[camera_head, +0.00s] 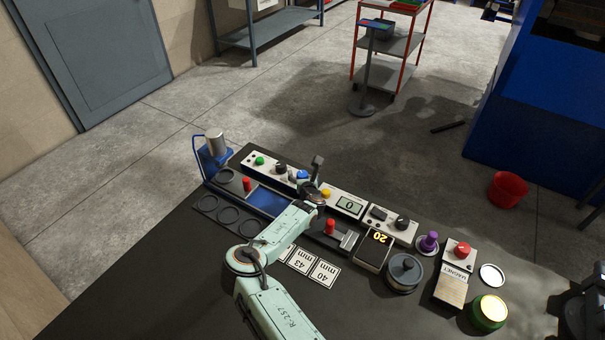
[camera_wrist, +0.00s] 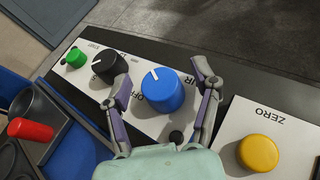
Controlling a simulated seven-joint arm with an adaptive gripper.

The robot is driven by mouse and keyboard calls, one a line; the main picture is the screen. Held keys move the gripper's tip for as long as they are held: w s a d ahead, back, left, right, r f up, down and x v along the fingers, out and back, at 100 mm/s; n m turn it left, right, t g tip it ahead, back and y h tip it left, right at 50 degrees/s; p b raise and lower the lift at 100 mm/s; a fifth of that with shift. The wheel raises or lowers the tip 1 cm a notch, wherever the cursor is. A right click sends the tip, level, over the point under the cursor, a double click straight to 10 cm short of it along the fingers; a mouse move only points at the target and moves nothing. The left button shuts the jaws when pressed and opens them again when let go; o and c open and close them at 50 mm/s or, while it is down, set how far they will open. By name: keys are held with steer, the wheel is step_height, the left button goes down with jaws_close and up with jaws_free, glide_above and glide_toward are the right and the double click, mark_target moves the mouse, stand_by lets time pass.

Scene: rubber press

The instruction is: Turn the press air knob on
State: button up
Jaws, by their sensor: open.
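A white control panel shows a blue knob (camera_head: 302,174), a black knob (camera_head: 280,168) and a green button (camera_head: 259,160) in a row. In the wrist view, the blue knob (camera_wrist: 162,90) stands between the spread fingers of my open gripper (camera_wrist: 163,86), with visible space at each side. Its white pointer line points up and slightly left. Letters "OF" show by the blue knob.
A yellow button (camera_wrist: 258,153) beside "ZERO" sits to the right of my gripper. A red handle (camera_wrist: 30,130) and blue tray (camera_head: 270,202) lie at the left. A digital display (camera_head: 349,205) stands right of the yellow button.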

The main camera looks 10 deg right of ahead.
steer(key=shift+c, duration=0.3)
jaws_close()
steer(key=shift+a+m+h, duration=0.15)
steer(key=shift+m+h, duration=0.75)
steer(key=shift+h, duration=0.1)
steer(key=shift+m+g+h, duration=0.9)
steer(key=shift+m+h, duration=0.6)
steer(key=shift+h, duration=0.3)
steer(key=shift+o, duration=0.3)
jaws_free()
steer(key=v, duration=1.2)
